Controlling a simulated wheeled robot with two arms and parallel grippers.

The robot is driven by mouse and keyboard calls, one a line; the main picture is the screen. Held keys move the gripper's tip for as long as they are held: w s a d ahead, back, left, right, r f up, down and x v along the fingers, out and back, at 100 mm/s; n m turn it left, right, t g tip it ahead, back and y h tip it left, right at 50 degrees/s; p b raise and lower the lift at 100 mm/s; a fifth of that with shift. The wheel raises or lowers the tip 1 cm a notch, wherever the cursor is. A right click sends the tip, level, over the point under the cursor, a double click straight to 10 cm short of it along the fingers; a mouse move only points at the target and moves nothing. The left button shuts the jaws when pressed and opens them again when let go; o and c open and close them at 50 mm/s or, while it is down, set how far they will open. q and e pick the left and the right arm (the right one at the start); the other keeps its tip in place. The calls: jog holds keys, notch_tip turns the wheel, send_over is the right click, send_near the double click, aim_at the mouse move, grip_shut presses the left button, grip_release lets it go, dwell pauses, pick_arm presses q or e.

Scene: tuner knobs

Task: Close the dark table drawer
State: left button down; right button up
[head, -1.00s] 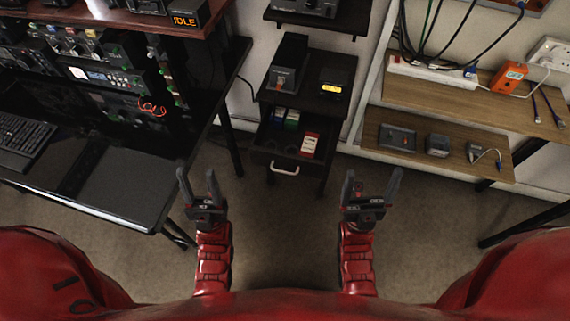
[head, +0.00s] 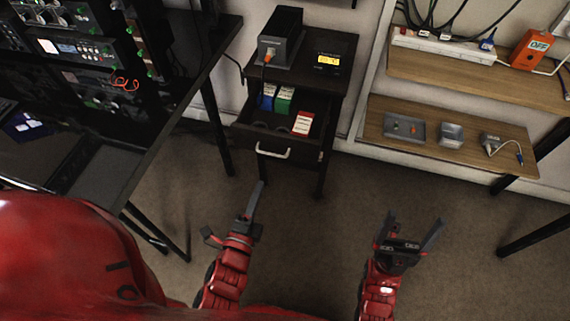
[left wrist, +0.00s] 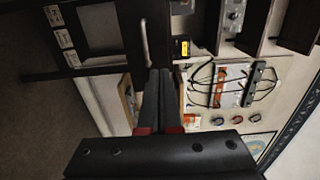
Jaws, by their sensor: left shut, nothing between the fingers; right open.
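The dark table drawer (head: 262,137) is pulled out from the small dark table (head: 338,55) in the head view. Its front carries a pale bar handle (head: 272,152). Blue, green and red-white boxes lie inside it. My left gripper (head: 257,189) is shut and empty, below and in front of the drawer front, apart from it. In the left wrist view its closed fingers (left wrist: 158,100) point toward the handle (left wrist: 145,42), with no clear contact. My right gripper (head: 415,222) is open and empty over the floor, to the right of the drawer.
A black device (head: 281,40) and a yellow display (head: 327,62) stand on the small table. A black desk (head: 195,80) is at left, its legs near my left arm. Wooden shelves (head: 470,140) with small items are at right. The floor before the drawer is clear.

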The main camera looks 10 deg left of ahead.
aim_at(277, 140)
pick_arm(q)
jog(key=w+p, duration=0.1)
jog(key=w, duration=1.3)
jog(key=shift+d, duration=0.2)
jog(key=shift+w, duration=0.1)
jog(key=w+b, duration=0.1)
jog(key=w, duration=0.6)
jog(key=w+b, duration=0.2)
jog(key=w, duration=0.5)
jog(key=w+b, duration=0.2)
jog(key=w, duration=0.5)
jog(key=shift+d, duration=0.35)
jog(key=shift+r, duration=0.4)
